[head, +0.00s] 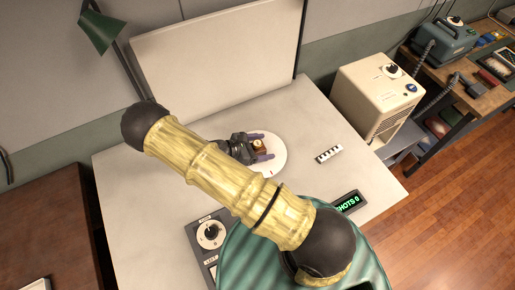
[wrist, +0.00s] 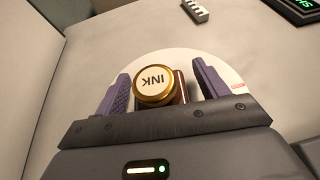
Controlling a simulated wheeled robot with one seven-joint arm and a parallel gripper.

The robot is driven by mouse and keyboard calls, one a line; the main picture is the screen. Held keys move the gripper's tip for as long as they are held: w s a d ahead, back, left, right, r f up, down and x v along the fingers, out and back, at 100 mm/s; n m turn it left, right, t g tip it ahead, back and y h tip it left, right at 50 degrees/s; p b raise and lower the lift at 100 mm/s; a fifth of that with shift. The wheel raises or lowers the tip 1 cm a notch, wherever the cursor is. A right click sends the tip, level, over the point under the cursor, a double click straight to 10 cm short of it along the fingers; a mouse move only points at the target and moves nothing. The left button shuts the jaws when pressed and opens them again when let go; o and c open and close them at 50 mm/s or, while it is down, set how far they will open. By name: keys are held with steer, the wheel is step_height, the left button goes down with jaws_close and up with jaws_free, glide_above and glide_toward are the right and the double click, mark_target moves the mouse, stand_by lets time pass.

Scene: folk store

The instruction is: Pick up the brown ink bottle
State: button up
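The brown ink bottle (wrist: 181,89) stands on a round white disc (wrist: 232,78) on the table. Its gold-rimmed cap (wrist: 153,86) has a white top with the word INK. My gripper (wrist: 160,88) is open, with a purple finger on each side of the bottle. The lower part of the bottle is hidden by the gripper in the wrist view.
A small black-and-white scale block (head: 328,154) lies right of the disc. A counter display (head: 346,202) and a dial box (head: 209,236) stand at the table's front. A white backdrop panel (head: 215,65) rises behind. A beige machine (head: 375,95) stands to the right.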

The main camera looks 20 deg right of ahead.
steer(key=c, duration=1.1)
steer(key=shift+r, duration=0.15)
step_height(320, 180, up, 10)
steer(key=shift+f+b, duration=0.1)
steer(key=shift+b, duration=1.15)
